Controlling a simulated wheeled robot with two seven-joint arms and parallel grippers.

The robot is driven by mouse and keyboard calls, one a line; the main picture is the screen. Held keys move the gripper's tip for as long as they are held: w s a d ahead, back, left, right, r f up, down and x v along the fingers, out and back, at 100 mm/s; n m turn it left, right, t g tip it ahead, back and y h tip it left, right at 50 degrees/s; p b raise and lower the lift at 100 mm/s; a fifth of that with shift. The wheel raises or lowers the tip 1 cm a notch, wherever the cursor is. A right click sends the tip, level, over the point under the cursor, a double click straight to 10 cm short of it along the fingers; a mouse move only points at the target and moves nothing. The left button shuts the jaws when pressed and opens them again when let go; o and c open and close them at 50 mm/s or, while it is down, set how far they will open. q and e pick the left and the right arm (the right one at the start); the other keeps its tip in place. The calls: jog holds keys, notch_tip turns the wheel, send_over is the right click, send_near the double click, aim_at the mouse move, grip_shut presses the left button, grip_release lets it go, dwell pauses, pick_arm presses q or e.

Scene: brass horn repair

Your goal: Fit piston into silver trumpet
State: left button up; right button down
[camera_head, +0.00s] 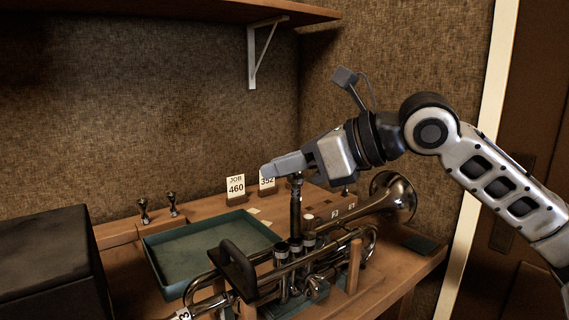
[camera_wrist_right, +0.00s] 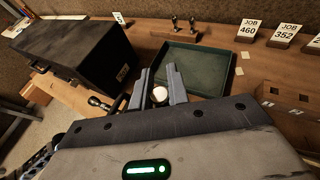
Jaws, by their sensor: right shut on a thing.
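The silver trumpet (camera_head: 393,199) lies on its stand on the bench, bell toward the back right, its valve casings near the middle. My right gripper (camera_head: 286,166) is shut on the piston (camera_head: 296,208), which hangs upright below the fingers, over the valve casings. The piston's lower end meets the casing tops in the head view; I cannot tell whether it is inside one. In the right wrist view, the piston's pale round top (camera_wrist_right: 160,94) shows between the fingers (camera_wrist_right: 158,88). My left gripper is out of view.
A teal-lined tray (camera_head: 203,250) lies behind the trumpet, looking empty. A dark case (camera_head: 50,265) stands at the left. Job cards (camera_head: 236,187) and two mouthpieces (camera_head: 172,203) stand along the back. A wooden block with holes (camera_wrist_right: 292,100) is on the right. A shelf (camera_head: 230,12) hangs above.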

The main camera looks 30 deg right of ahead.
pick_arm(q)
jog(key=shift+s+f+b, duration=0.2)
jog(key=shift+b, duration=0.25)
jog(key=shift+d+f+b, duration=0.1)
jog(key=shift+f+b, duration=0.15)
jog(key=shift+b, duration=0.2)
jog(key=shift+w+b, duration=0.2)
jog(key=shift+b, duration=0.2)
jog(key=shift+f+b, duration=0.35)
jog(key=shift+b, duration=0.15)
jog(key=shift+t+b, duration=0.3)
jog(key=shift+b, duration=0.1)
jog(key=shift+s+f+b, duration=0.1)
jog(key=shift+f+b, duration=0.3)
jog(key=shift+b, duration=0.15)
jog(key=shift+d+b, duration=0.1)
jog(key=shift+b, duration=0.25)
dwell(0.3)
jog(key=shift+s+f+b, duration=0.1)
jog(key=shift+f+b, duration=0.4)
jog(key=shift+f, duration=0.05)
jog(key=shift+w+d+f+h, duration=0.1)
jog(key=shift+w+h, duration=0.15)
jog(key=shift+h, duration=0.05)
